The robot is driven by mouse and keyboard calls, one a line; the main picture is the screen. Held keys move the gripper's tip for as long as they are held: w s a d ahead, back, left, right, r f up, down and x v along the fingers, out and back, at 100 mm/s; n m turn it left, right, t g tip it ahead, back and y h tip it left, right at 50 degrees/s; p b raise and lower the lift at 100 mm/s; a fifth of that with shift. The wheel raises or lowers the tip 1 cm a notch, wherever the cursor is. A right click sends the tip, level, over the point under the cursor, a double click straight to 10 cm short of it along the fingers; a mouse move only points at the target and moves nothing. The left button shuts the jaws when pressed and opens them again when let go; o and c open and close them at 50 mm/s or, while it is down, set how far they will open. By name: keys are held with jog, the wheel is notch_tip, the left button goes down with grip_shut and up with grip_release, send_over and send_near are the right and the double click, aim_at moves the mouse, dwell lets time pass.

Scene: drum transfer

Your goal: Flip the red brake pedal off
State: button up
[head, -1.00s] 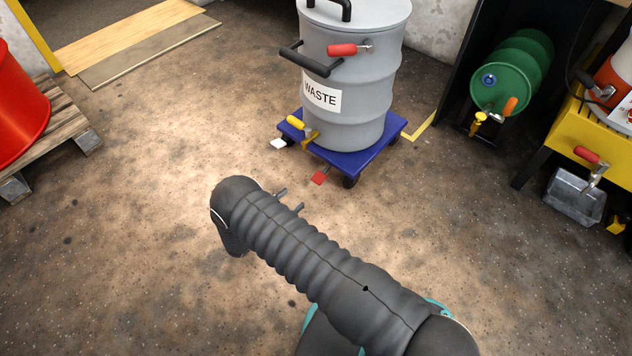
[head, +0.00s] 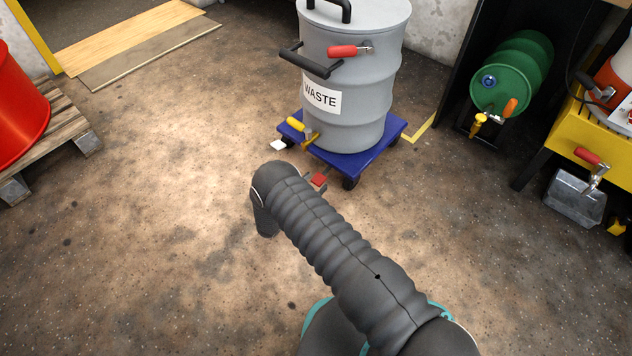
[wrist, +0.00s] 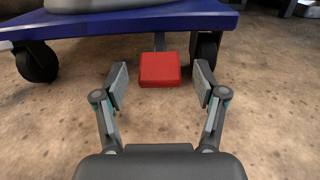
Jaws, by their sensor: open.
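The red brake pedal (head: 319,180) sticks out low from the front edge of the blue dolly (head: 358,163), which carries the grey waste drum (head: 352,85). In the wrist view the red pedal (wrist: 160,69) lies straight ahead, between and just beyond the fingertips of my gripper (wrist: 160,85). The gripper is open, with a finger on each side of the pedal, and no contact shows. In the head view my arm hides most of the gripper. The dolly's blue edge (wrist: 120,22) is above and behind the pedal.
A white pedal (head: 278,145) sits to the left on the same dolly. Black casters (wrist: 37,62) and (wrist: 204,48) flank the red pedal.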

jog(key=shift+w+d, duration=0.4)
jog(key=shift+w, duration=0.1)
grip_shut()
